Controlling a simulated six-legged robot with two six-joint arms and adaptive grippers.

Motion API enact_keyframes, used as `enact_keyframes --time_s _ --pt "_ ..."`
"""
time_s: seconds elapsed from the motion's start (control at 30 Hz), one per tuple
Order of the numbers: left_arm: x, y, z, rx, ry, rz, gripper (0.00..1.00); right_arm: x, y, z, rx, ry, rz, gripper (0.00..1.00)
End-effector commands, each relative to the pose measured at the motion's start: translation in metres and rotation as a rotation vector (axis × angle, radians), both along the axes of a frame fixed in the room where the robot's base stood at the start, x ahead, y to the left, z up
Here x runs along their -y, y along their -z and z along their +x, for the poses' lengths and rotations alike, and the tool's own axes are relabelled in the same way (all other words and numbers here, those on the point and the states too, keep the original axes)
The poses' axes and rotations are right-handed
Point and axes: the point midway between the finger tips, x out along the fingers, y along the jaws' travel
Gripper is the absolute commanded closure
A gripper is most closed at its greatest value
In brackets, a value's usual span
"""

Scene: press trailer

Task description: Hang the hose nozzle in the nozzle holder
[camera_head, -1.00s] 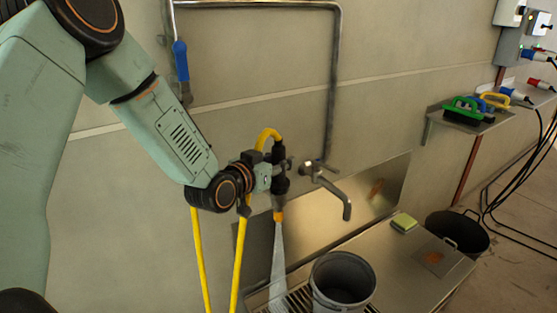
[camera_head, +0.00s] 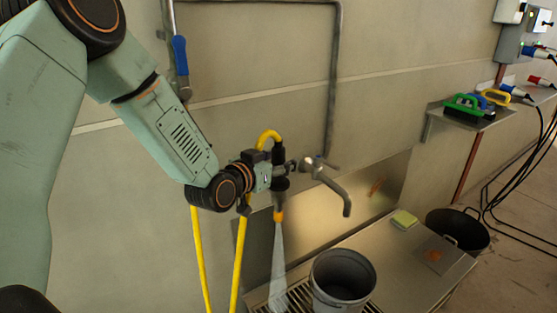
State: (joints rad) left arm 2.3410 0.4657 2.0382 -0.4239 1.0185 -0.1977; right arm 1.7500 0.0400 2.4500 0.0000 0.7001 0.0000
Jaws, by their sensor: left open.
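The hose nozzle (camera_head: 279,186) is black with an orange tip. It points down in front of the wall, and a pale spray fans from its tip. The yellow hose (camera_head: 268,134) loops over its top and runs down to the left. My left gripper (camera_head: 289,168) is at the nozzle's upper body, with its jaws open. I cannot tell whether its fingers touch the nozzle. I cannot make out the nozzle holder; the gripper and nozzle may hide it. My right gripper is out of view.
A wall tap (camera_head: 335,190) is close to the right of the gripper. A grey bucket (camera_head: 342,280) stands below on a slatted grate. A steel counter (camera_head: 395,245) carries a sponge (camera_head: 403,219). A brush shelf (camera_head: 470,122) and a black tub (camera_head: 458,231) are further right.

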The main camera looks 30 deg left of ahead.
Motion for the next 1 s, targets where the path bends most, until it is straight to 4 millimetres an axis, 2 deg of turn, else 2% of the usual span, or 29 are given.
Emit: enact_keyframes --time_s 0.23,0.6,1.0 --pt "-0.002 0.0 -0.007 -0.003 -0.002 -0.003 0.43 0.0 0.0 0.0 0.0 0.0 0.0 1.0" --pt "-0.006 -0.011 -0.052 0.0 -0.003 -0.008 0.43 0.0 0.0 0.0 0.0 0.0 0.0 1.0" --pt "-0.008 -0.014 -0.072 0.0 0.0 -0.002 0.43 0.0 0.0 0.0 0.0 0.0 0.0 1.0"
